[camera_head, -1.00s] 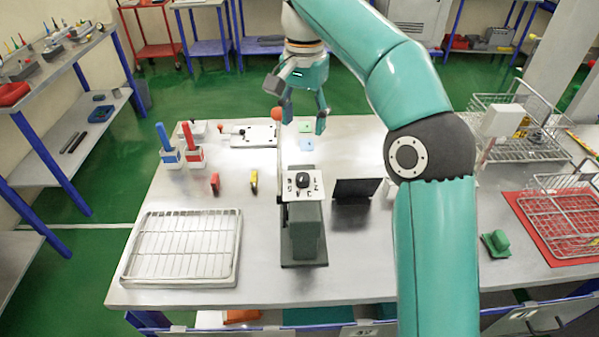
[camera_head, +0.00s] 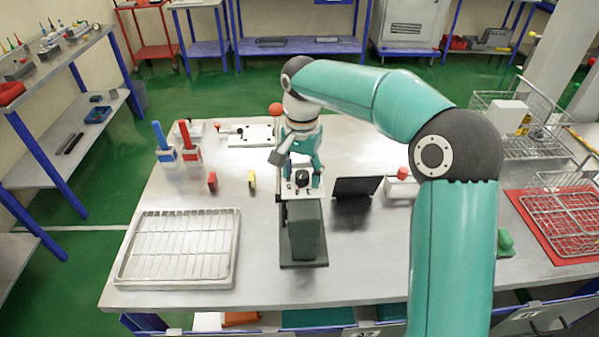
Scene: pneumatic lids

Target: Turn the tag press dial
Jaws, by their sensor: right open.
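The tag press (camera_head: 304,232) is a dark grey-green block standing near the table's front middle, with a pale plate on top. Its black dial (camera_head: 302,178) sits on that plate, and the marks around it are partly hidden by my gripper. A lever with a red-orange ball (camera_head: 275,109) rises at the press's left side. My right gripper (camera_head: 301,181) is open and points down, with its fingers at the dial, one on either side. I cannot tell whether they touch it. My left gripper is not in view.
A wire rack tray (camera_head: 127,272) lies at the table's front left. Red and blue handled tools in holders (camera_head: 192,155) stand at the back left. A black panel (camera_head: 357,188) stands just right of the press. Wire baskets (camera_head: 563,222) are at the right.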

